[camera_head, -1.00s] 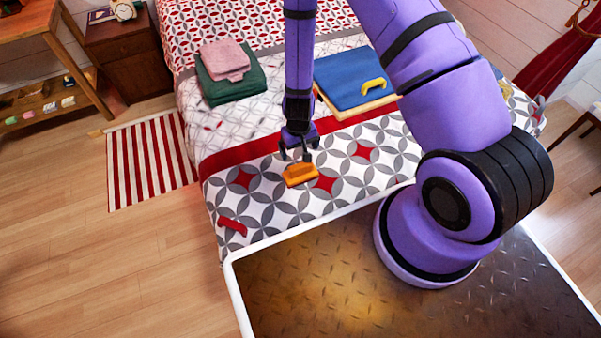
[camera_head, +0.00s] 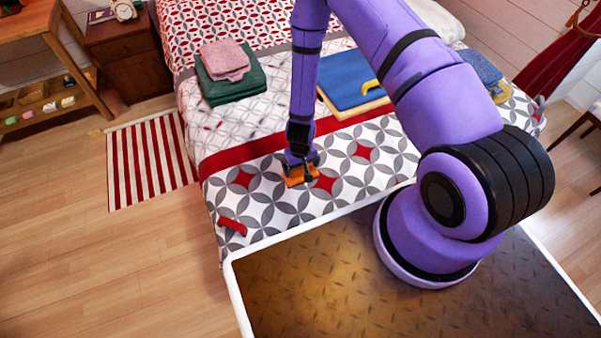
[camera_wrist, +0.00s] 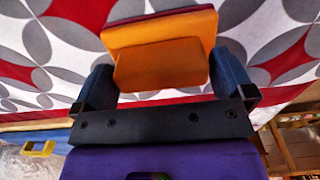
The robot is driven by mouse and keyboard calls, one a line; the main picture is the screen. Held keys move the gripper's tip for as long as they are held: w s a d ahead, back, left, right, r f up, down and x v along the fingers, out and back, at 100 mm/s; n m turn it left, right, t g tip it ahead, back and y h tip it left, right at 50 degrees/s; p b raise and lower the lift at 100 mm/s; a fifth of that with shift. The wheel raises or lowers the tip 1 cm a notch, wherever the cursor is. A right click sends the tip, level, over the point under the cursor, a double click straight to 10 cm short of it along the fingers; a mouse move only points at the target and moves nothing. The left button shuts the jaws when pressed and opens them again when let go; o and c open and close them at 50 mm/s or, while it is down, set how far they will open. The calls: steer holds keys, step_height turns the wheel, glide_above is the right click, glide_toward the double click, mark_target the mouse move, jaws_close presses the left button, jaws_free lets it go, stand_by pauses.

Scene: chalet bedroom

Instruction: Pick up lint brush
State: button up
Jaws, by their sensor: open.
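The orange lint brush (camera_head: 292,182) lies on the patterned bedspread near the foot of the bed. In the wrist view the orange lint brush (camera_wrist: 160,30) shows a wide base with a raised block on it. My gripper (camera_head: 301,178) is low over it, pointing down. In the wrist view my gripper (camera_wrist: 166,84) is open, with one finger on each side of the raised block. A narrow gap shows at the left finger; the right finger is very near the block, and contact cannot be told.
A small red item (camera_head: 232,225) lies on the bed's front left corner. A yellow item (camera_head: 371,87) rests on a folded blue cloth (camera_head: 350,75). Folded green (camera_head: 232,90) and pink (camera_head: 224,60) cloths lie farther back. The bedspread around the brush is clear.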

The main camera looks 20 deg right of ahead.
steer(key=shift+f, duration=0.85)
steer(key=c, duration=0.8)
steer(key=shift+o, duration=0.2)
steer(key=shift+r, duration=0.15)
steer(key=shift+r, duration=0.55)
steer(key=shift+s+r, duration=0.3)
steer(key=shift+r, duration=0.25)
steer(key=shift+s+r, duration=0.3)
steer(key=shift+r, duration=0.25)
steer(key=s+r, duration=0.1)
steer(key=s, duration=1.4)
steer(key=shift+r, duration=0.2)
steer(key=shift+w, duration=0.1)
